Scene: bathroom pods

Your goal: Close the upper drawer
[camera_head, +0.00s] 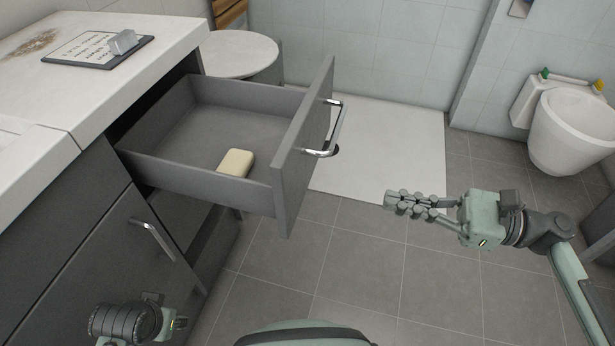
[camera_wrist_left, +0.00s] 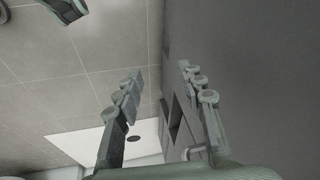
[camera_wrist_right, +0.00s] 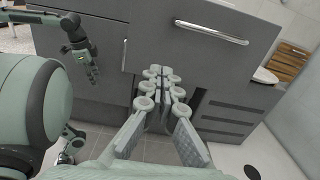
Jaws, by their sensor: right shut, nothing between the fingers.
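The upper drawer (camera_head: 290,150) is grey and pulled far out of the cabinet under the white counter. A pale soap bar (camera_head: 235,163) lies inside it. Its front carries a chrome handle (camera_head: 322,152), which also shows in the right wrist view (camera_wrist_right: 208,31). My right gripper (camera_head: 392,201) is shut and empty, right of the drawer front and apart from it. In the right wrist view its fingertips (camera_wrist_right: 163,73) point toward the cabinet below the drawer handle. My left gripper (camera_wrist_left: 162,70) is open and empty beside a dark grey cabinet surface; its fingers are hidden in the head view.
A cabinet door with a chrome handle (camera_head: 153,239) is at lower left. A clipboard (camera_head: 85,54) lies on the counter (camera_head: 150,60). A round white-topped stool (camera_head: 240,50) stands behind the drawer, and a toilet (camera_head: 572,125) at right. The tiled floor (camera_head: 370,270) before the drawer is clear.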

